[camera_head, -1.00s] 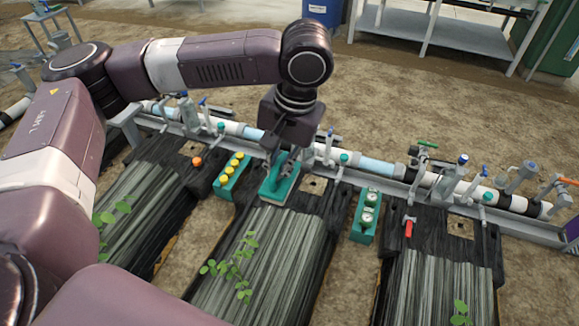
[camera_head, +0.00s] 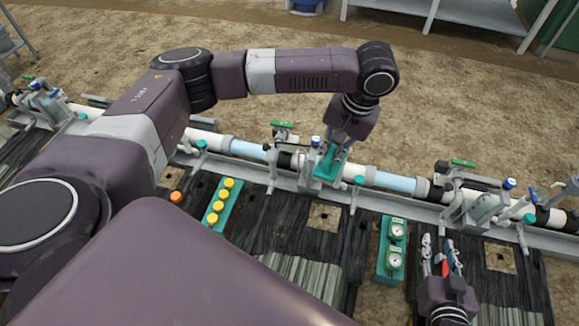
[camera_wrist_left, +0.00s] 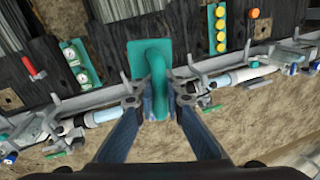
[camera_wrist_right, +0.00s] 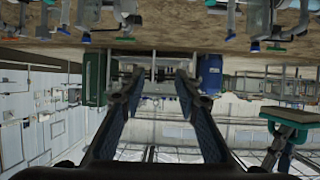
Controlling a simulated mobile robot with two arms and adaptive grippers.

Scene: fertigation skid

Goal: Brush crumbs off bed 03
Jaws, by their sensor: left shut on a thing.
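My left gripper (camera_head: 342,142) is shut on the handle of a teal brush (camera_head: 327,170), held over the pipe rail. In the left wrist view the brush (camera_wrist_left: 138,58) shows its flat plate and handle between the fingers (camera_wrist_left: 158,95). It also shows at the right of the right wrist view (camera_wrist_right: 290,116), its pale underside visible. My right gripper (camera_head: 441,258) is over the right bed (camera_head: 520,292); its fingers stand apart with nothing between them in the right wrist view (camera_wrist_right: 155,85). The middle bed (camera_head: 300,278) is partly hidden by my arm. I see no bed number or crumbs.
A teal block with yellow caps (camera_head: 219,204) and one with gauges (camera_head: 391,250) flank the middle bed. An orange knob (camera_head: 176,197) is at left. A red handle (camera_head: 445,269) shows behind my right fingers. Valves line the white pipe (camera_head: 205,138).

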